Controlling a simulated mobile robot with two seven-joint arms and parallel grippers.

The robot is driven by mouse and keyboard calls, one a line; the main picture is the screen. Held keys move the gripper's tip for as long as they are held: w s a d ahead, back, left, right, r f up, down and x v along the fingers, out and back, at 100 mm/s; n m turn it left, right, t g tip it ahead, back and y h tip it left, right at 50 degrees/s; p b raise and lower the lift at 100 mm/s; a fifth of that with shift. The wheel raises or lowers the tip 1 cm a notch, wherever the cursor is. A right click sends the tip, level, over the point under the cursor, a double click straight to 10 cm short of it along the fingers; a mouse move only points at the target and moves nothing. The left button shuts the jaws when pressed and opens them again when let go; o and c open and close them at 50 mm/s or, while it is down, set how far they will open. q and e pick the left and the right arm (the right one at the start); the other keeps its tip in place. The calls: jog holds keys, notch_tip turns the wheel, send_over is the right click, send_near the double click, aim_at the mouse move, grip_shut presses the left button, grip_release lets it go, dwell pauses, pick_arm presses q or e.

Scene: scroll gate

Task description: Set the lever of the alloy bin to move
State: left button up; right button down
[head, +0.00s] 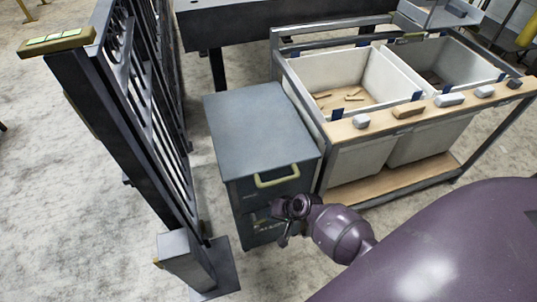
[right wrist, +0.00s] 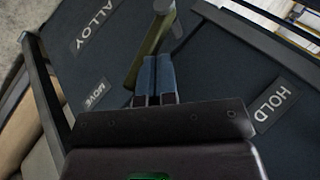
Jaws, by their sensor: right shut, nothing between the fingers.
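The alloy bin (head: 262,125) is a dark grey cabinet with a pale yellow handle (head: 277,178) on its front. In the right wrist view its dark panel carries an ALLOY label (right wrist: 97,25), a MOVE label (right wrist: 95,93) and a HOLD label (right wrist: 275,116). An olive lever (right wrist: 148,50) slants down-left from a grey part at the top, its lower end nearer MOVE than HOLD. My right gripper (right wrist: 156,72) is shut and empty, just right of the lever; I cannot tell whether they touch. In the head view the right gripper (head: 285,217) is at the bin's front, hiding part of it. My left gripper is out of view.
A dark barred gate (head: 150,95) stands left of the bin. To the right, a cart with a wooden front rail (head: 375,122) holds two pale bins (head: 330,78). A dark table (head: 265,20) is behind. Floor is clear at lower left.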

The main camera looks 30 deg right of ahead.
jog(key=shift+s+d+f+b, duration=0.25)
jog(key=shift+d+f+b, duration=0.25)
jog(key=shift+f, duration=0.35)
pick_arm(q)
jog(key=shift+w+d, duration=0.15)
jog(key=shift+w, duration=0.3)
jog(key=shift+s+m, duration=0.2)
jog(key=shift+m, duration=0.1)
pick_arm(e)
jog(key=shift+s+d+f, duration=0.1)
jog(key=shift+d+f, duration=0.15)
jog(key=shift+r, duration=0.4)
jog(key=r+p, duration=0.2)
jog(key=w+r+p, duration=0.1)
jog(key=r, duration=0.1)
jog(key=shift+a, duration=0.25)
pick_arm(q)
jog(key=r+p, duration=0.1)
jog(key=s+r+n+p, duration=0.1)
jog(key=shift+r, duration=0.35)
pick_arm(e)
jog(key=s+d+r, duration=0.5)
jog(key=s+d, duration=0.1)
jog(key=shift+s, duration=0.15)
